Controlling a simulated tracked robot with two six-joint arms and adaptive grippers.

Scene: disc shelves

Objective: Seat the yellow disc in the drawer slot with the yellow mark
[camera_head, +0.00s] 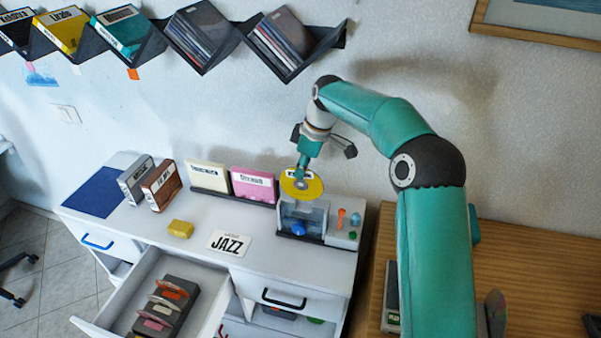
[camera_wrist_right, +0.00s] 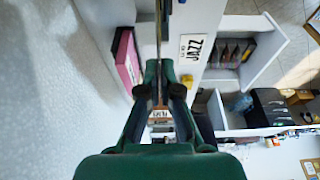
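The yellow disc (camera_head: 301,187) has a silver centre and hangs upright from my right gripper (camera_head: 302,168), whose fingers are shut on its upper edge. In the right wrist view my right gripper (camera_wrist_right: 161,88) shows with the disc seen thin and edge-on between the fingers. The disc is just above or in front of the clear box device (camera_head: 303,218); I cannot tell if they touch. The open drawer (camera_head: 215,292) at lower left holds a dark slotted rack (camera_head: 183,292) with several reddish and pale coloured pieces. No yellow mark can be made out there. My left gripper is out of view.
Disc shelves (camera_head: 205,62) hang above. A wooden table (camera_head: 530,280) is at right.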

